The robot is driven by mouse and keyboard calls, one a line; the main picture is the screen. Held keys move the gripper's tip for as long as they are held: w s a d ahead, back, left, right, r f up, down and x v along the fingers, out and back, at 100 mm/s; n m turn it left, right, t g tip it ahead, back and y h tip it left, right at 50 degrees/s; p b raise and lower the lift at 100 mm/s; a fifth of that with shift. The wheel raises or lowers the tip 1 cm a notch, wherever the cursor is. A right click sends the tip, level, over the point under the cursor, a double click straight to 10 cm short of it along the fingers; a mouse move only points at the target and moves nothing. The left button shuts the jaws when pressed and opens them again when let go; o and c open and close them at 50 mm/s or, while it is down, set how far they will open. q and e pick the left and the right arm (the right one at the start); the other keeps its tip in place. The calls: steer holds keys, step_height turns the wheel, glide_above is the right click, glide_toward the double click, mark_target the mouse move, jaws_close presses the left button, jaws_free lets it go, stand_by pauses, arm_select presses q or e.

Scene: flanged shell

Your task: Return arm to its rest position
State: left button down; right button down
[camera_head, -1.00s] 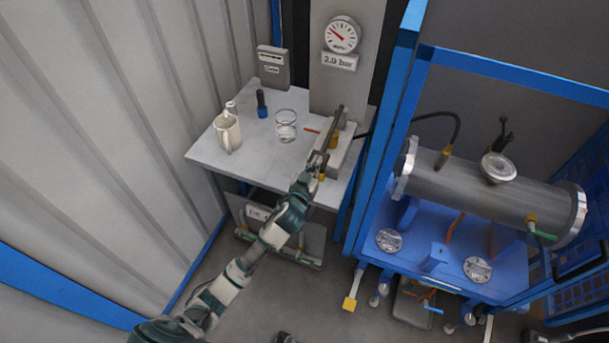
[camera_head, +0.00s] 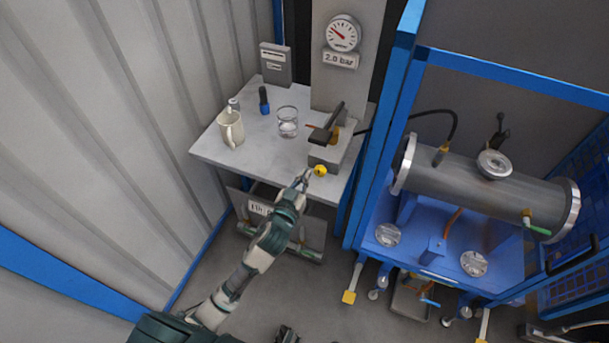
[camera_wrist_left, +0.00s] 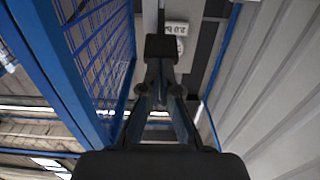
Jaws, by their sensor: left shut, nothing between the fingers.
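My left gripper (camera_head: 303,180) is at the front edge of the small grey table (camera_head: 225,155), just left of and below a yellow knob (camera_head: 320,171). It is shut and holds nothing. A grey block device with a dark lever (camera_head: 325,135) stands above the knob on the table. In the left wrist view the shut fingers (camera_wrist_left: 161,50) point up toward the gauge label (camera_wrist_left: 176,29).
A pressure gauge (camera_head: 342,34) is behind. A blue frame (camera_head: 395,130) with a flanged cylinder (camera_head: 480,182) stands to the right.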

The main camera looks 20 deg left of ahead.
arm_select(q)
steer(key=shift+d, duration=0.15)
steer(key=shift+a+f, duration=0.1)
steer(key=shift+a, duration=0.15)
steer(key=s+a+f+g+y, duration=0.1)
steer(key=s+f+g, duration=0.3)
steer(key=f, duration=1.1)
steer(key=s+a+f+g, duration=0.1)
steer(key=s+f+g, duration=0.3)
steer(key=f, duration=1.2)
steer(key=s+f+m+g, duration=0.1)
steer(key=s+f+g, duration=0.3)
steer(key=s+f, duration=0.8)
steer(key=s+f+g, duration=0.4)
steer(key=s+f, duration=0.7)
steer(key=s, duration=0.6)
steer(key=shift+s+f+m+h, duration=0.3)
steer(key=shift+f+m, duration=0.1)
steer(key=shift+w+d, duration=0.15)
